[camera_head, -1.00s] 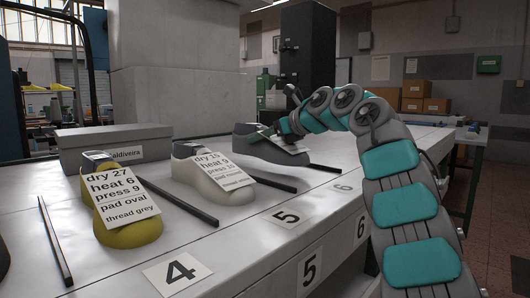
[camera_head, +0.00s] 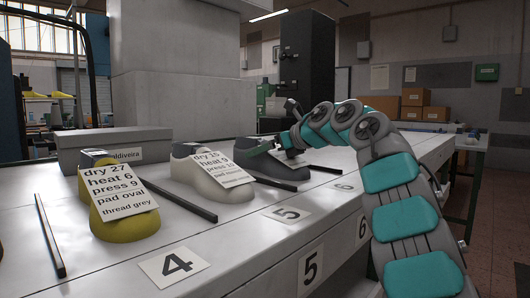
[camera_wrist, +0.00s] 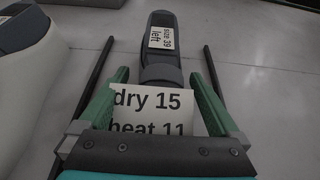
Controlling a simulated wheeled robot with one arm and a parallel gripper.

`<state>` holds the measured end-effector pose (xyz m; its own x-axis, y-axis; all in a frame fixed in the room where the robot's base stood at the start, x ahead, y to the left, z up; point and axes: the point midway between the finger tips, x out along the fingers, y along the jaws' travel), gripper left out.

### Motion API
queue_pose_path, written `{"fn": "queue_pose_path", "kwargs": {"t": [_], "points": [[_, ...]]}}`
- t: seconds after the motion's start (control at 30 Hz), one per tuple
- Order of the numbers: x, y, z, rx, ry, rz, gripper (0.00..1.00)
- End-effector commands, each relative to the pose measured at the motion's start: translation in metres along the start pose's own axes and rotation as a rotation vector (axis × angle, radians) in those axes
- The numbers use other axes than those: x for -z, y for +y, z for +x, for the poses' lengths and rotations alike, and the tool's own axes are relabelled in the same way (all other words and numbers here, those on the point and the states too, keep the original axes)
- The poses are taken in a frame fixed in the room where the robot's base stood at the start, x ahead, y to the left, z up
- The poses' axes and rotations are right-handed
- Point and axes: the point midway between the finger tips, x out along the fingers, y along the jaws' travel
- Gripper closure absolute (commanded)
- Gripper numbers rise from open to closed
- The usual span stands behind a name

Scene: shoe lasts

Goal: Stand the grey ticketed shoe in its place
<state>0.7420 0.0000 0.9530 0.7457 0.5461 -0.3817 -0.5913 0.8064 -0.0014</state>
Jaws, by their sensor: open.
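The grey ticketed shoe (camera_head: 272,168) stands on the white bench in the bay behind floor card 6 (camera_head: 344,187), between two black rods. In the wrist view the shoe (camera_wrist: 165,58) carries a "size 39 left" label (camera_wrist: 161,37) and a ticket (camera_wrist: 152,110) reading "dry 15, heat 11". My gripper (camera_head: 278,147) is at the shoe's upper part. Its green fingers (camera_wrist: 157,98) are spread, one on each side of the ticketed part, with visible gaps. The lower ticket is hidden by the gripper body.
A pale ticketed shoe (camera_head: 208,175) stands in bay 5 to the left, and a yellow one (camera_head: 120,205) in bay 4. Black rods (camera_head: 175,200) divide the bays. A grey box (camera_head: 85,148) lies behind. The bench front strip is clear.

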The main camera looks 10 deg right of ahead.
Motion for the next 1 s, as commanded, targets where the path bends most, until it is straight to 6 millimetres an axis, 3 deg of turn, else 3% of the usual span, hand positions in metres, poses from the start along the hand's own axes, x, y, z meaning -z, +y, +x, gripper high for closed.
{"fn": "queue_pose_path", "kwargs": {"t": [0.37, 0.8, 1.0], "points": [[-0.001, -0.001, -0.011, 0.002, 0.0, 0.001, 0.02], [-0.001, -0.001, -0.094, 0.002, -0.001, 0.002, 0.02], [-0.002, -0.001, -0.119, 0.002, -0.001, 0.002, 0.02]]}}
